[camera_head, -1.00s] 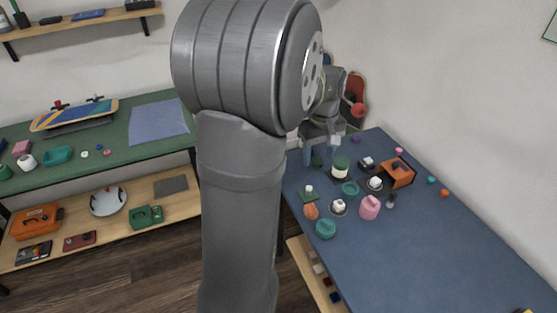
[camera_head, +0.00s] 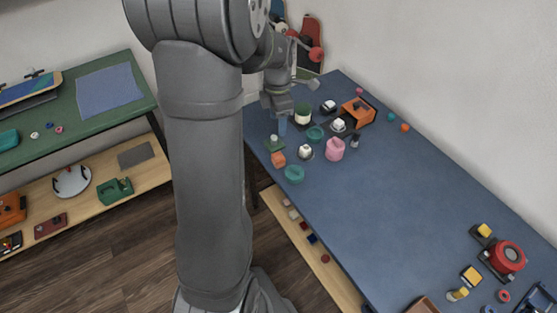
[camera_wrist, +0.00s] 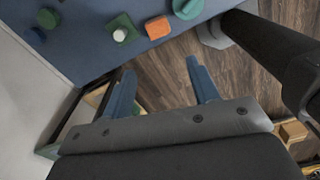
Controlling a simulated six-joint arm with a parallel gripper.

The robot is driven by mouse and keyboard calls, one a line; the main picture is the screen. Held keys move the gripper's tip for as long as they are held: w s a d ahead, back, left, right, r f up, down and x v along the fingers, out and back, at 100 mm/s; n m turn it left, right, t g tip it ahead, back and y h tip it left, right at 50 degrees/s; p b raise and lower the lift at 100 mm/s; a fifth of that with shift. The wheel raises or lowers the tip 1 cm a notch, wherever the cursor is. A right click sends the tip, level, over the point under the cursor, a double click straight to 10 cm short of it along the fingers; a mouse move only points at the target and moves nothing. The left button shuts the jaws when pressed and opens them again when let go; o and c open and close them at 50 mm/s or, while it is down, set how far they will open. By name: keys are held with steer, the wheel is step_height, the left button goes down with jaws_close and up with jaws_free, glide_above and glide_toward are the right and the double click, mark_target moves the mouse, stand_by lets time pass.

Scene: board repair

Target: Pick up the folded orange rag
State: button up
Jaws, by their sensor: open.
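A small folded orange piece, seemingly the rag (camera_head: 278,159), lies near the left edge of the blue table. It also shows in the wrist view (camera_wrist: 158,27), at the top, beyond my fingertips. My gripper (camera_head: 279,119) is over the table's far left edge, behind the orange piece. In the wrist view my gripper (camera_wrist: 160,68) has its two blue fingers spread with nothing between them. The floor and a lower shelf show past the fingers.
A green pad with a white knob (camera_wrist: 120,32) and a teal round piece (camera_wrist: 187,8) flank the orange piece. A pink container (camera_head: 335,150) and an orange box (camera_head: 357,111) stand farther right. The middle of the blue table (camera_head: 400,190) is clear.

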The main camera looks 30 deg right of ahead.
steer(key=n, duration=0.1)
glide_above(279, 157)
steer(key=f, duration=1.2)
steer(key=shift+s+a+f, duration=0.1)
steer(key=shift+s+a, duration=0.05)
steer(key=shift+a, duration=0.15)
steer(key=shift+d+f, duration=0.2)
steer(key=shift+f, duration=2.7)
steer(key=c, duration=0.7)
